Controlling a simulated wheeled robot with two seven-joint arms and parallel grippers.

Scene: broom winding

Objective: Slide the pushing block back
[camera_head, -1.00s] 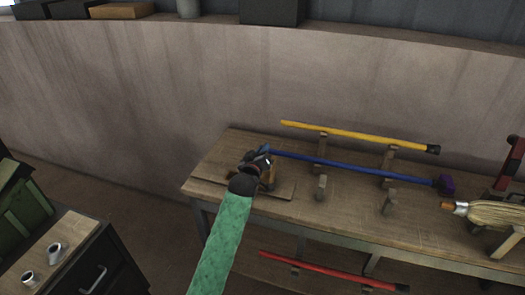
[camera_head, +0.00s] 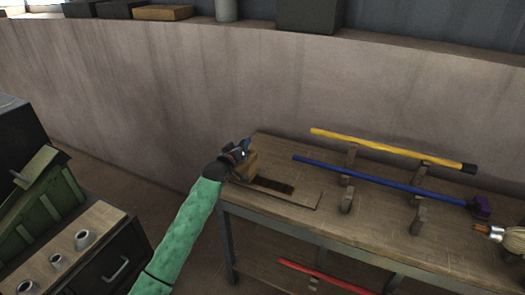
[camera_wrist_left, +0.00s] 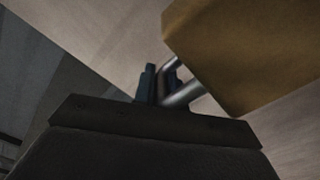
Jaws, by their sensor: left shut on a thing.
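The pushing block (camera_head: 246,166) is a brown wooden block at the left end of a flat guide board (camera_head: 308,194) on the workbench. A dark slot shows in the board to the right of the block. My left gripper (camera_head: 241,150) is shut at the block, partly hiding it. In the left wrist view the block (camera_wrist_left: 245,50) fills the upper right, and my gripper (camera_wrist_left: 160,88) is around a metal handle (camera_wrist_left: 184,93) beside it. A blue stick (camera_head: 380,181) lies on wooden supports, its left end apart from the block. My right gripper is out of view.
A yellow stick (camera_head: 390,150) lies behind the blue one, and a red stick (camera_head: 322,276) is on the lower shelf. A dark cabinet (camera_head: 125,258) with several metal rings on top stands left of the bench (camera_head: 285,150). A wall rises behind.

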